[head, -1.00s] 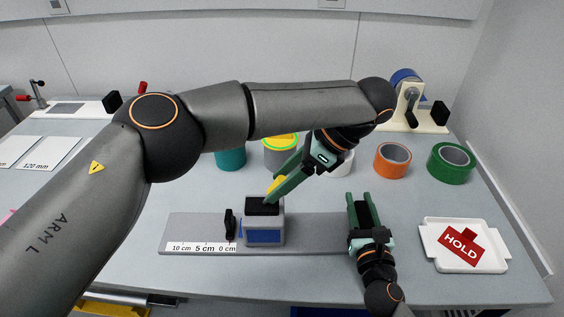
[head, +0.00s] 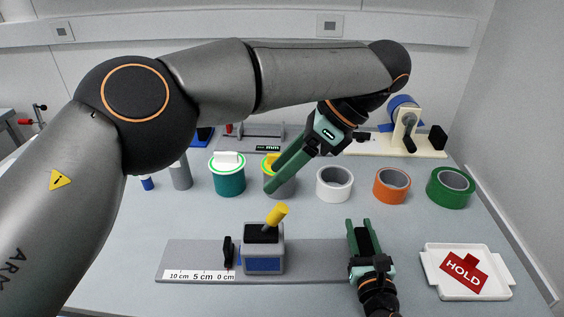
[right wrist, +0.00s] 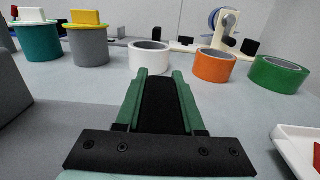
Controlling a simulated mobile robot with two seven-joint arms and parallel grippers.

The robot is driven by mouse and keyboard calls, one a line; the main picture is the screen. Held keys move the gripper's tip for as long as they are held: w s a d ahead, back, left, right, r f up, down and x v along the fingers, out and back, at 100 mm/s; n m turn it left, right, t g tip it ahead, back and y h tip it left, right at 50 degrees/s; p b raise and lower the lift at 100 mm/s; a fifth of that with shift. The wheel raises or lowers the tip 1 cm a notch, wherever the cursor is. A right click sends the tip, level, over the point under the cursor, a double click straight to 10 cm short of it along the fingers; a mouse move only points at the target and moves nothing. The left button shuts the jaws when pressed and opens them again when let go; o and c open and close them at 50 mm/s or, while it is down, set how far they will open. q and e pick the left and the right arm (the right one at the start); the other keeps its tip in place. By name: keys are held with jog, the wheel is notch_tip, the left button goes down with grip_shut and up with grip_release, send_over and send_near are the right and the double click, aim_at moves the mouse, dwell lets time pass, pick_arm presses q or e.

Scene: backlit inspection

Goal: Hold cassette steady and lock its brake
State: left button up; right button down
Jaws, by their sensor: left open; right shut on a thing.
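The cassette appears to be the grey box with a blue front panel and black top (head: 263,258) on a grey rail plate (head: 310,262). A yellow lever (head: 277,214) sticks up from its top, tilted to the right. My left gripper (head: 272,178) is open and empty, above and behind the lever, clear of it in the picture. My right gripper (head: 361,224) is at the plate's right end, apart from the grey box. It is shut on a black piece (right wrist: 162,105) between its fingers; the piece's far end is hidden.
A black stop (head: 228,252) stands left of the box, behind a centimetre scale. A white tray (head: 430,270) with a red HOLD tag lies at right.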

jog(key=shift+c, duration=2.3)
grip_release()
jog(key=shift+f, duration=0.2)
jog(key=shift+r, duration=0.1)
jog(key=shift+s, duration=0.1)
